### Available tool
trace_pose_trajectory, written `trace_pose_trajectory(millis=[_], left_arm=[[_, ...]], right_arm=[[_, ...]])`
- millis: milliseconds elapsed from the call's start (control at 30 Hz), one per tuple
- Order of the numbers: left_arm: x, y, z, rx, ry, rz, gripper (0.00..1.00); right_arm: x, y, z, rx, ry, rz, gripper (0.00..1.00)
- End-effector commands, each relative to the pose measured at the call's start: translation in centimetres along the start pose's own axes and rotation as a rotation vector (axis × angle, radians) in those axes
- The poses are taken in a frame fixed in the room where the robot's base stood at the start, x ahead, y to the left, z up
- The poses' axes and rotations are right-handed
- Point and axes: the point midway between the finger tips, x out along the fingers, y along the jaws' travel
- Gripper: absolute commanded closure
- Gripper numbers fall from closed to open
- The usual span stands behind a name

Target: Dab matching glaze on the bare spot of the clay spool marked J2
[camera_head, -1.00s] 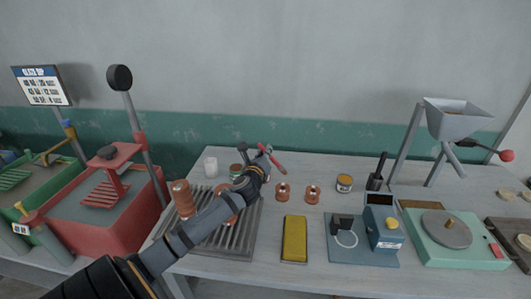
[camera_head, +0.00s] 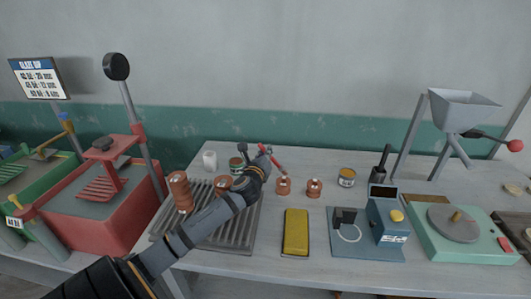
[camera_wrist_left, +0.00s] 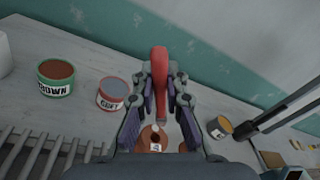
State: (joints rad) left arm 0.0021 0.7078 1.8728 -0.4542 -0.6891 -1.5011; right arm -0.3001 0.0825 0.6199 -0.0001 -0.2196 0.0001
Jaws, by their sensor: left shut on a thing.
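My left gripper (camera_head: 265,162) is shut on a red-handled tool (camera_head: 275,160), held above the bench; the handle (camera_wrist_left: 159,75) stands between the fingers in the left wrist view. The tool's working end is not clear. Two terracotta spools, one (camera_head: 283,185) and another (camera_head: 314,188), stand right of the gripper. A spool with a small white label (camera_wrist_left: 153,140) shows below the fingers; its mark is unreadable. An amber-topped jar (camera_head: 346,177) stands right. My right gripper is out of view.
A ribbed grey rack (camera_head: 235,236) holds more terracotta pieces under my left arm. A white cup (camera_head: 210,160) stands behind it. A yellow pad (camera_head: 296,232), a blue device (camera_head: 384,222) and a green turntable unit (camera_head: 486,247) occupy the bench front. A red press stand (camera_head: 100,220) is left.

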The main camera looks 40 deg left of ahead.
Motion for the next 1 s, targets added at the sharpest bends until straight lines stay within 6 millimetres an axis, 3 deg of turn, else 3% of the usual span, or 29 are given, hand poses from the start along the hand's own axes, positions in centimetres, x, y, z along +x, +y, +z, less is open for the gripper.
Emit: trace_pose_trajectory(millis=[1000], left_arm=[[0.04,0.38,-0.66,0.000,0.000,0.000,1.00]], right_arm=[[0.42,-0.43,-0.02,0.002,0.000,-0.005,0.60]])
